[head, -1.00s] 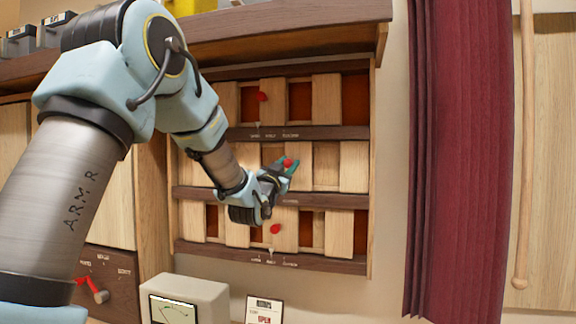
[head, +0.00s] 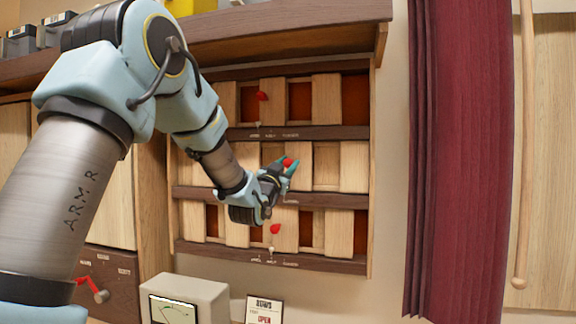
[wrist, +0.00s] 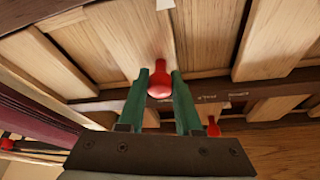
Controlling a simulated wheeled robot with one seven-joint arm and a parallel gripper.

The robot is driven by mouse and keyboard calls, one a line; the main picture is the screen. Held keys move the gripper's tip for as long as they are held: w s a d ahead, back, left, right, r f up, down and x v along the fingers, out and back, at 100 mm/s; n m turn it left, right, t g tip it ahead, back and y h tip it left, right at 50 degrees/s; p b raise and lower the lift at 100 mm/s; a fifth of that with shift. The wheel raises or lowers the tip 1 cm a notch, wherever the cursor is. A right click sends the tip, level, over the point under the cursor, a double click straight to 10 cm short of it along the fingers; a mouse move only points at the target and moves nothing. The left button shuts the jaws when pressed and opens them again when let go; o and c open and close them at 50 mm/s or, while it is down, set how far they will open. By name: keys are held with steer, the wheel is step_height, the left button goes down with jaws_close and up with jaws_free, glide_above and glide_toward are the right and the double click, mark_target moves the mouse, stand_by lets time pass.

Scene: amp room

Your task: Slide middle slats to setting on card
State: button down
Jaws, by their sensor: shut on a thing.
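The middle slats (head: 353,167) are a row of pale wooden boards between two dark rails. No dark red gap shows between the boards that I can see; my arm hides the left part. My gripper (head: 289,168), with green fingers, is at this row, shut on its red knob (head: 288,162). In the wrist view the red knob (wrist: 160,84) sits between the two fingers (wrist: 160,100). Most of the middle row's scale marks are hidden behind my gripper. A card (head: 264,310) stands low at the bottom edge; its red word looks like "OPEN", and the rest is too small to read.
The top slats (head: 327,101) and bottom slats (head: 340,232) show dark red gaps, with red knobs (head: 262,96) and (head: 275,229). A white meter box (head: 187,296) stands below. A shelf (head: 290,30) juts out above. A maroon curtain (head: 455,160) hangs at the right.

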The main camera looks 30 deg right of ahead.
steer(key=shift+a, duration=0.1)
steer(key=shift+w+a+f+b, duration=0.1)
steer(key=shift+w+a+b, duration=0.2)
steer(key=shift+b, duration=0.15)
steer(key=shift+w+a+b, duration=0.95)
steer(key=shift+w+a, duration=0.1)
steer(key=shift+a, duration=0.05)
steer(key=c, duration=0.6)
jaws_free()
